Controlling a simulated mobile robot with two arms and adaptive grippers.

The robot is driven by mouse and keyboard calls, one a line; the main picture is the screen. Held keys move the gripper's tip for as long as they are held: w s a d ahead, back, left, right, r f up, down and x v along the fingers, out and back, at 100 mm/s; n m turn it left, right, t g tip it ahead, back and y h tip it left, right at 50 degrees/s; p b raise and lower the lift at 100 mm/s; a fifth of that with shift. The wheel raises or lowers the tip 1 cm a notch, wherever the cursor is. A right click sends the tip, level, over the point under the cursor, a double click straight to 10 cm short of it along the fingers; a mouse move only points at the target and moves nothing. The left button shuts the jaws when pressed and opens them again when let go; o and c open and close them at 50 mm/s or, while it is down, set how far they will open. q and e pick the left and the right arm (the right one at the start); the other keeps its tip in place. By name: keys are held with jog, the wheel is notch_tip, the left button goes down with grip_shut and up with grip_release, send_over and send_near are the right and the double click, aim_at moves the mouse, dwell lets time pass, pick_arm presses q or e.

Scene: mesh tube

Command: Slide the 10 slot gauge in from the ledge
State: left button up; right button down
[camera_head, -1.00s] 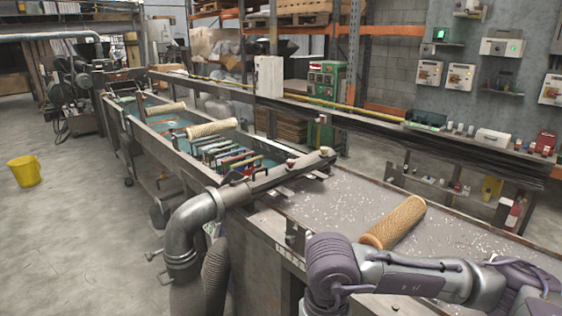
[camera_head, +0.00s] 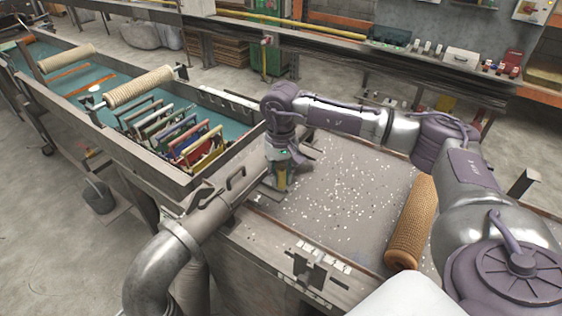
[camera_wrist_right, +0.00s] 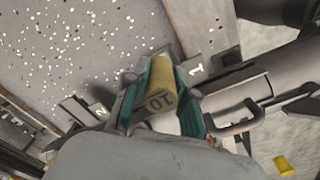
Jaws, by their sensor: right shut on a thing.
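My right gripper (camera_head: 281,160) points down at the edge of the speckled table, close beside the grey pipe. In the right wrist view its teal-lined fingers (camera_wrist_right: 163,97) are shut around a yellow block marked 10 (camera_wrist_right: 160,101), the slot gauge. In the head view a bit of the yellow gauge (camera_head: 281,180) shows below the gripper. Its lower end is hard to make out, so I cannot tell whether it touches the table. A small plate marked 1 (camera_wrist_right: 197,68) and a plate marked 2 (camera_wrist_right: 98,109) flank it. My left gripper is not in view.
A tan mesh tube (camera_head: 411,225) lies on the speckled table (camera_head: 335,195) to the right. A teal-floored trough (camera_head: 85,90) with several coloured frames (camera_head: 180,140) lies at left. The table's middle is clear.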

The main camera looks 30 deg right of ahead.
jog(key=shift+d+r, duration=0.15)
jog(key=shift+d, duration=0.15)
jog(key=shift+s+f+b, duration=0.25)
jog(key=shift+s+b, duration=0.05)
jog(key=shift+s, duration=0.05)
jog(key=shift+f, duration=0.3)
jog(key=shift+w+f+b, duration=0.3)
jog(key=shift+f+b, duration=0.25)
jog(key=shift+f, duration=0.3)
jog(key=shift+w+f+b, duration=0.1)
jog(key=shift+f+b, duration=0.35)
jog(key=shift+b, duration=0.1)
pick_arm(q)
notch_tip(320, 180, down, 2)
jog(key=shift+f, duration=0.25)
pick_arm(e)
jog(key=shift+a, duration=0.15)
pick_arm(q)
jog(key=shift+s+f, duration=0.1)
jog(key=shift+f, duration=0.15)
pick_arm(e)
jog(key=shift+w, duration=0.1)
pick_arm(q)
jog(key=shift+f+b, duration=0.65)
jog(key=shift+b, duration=0.3)
pick_arm(e)
jog(key=shift+w+a, duration=0.3)
jog(key=shift+w, duration=0.4)
jog(key=shift+w+a, duration=0.3)
jog(key=shift+w, duration=0.35)
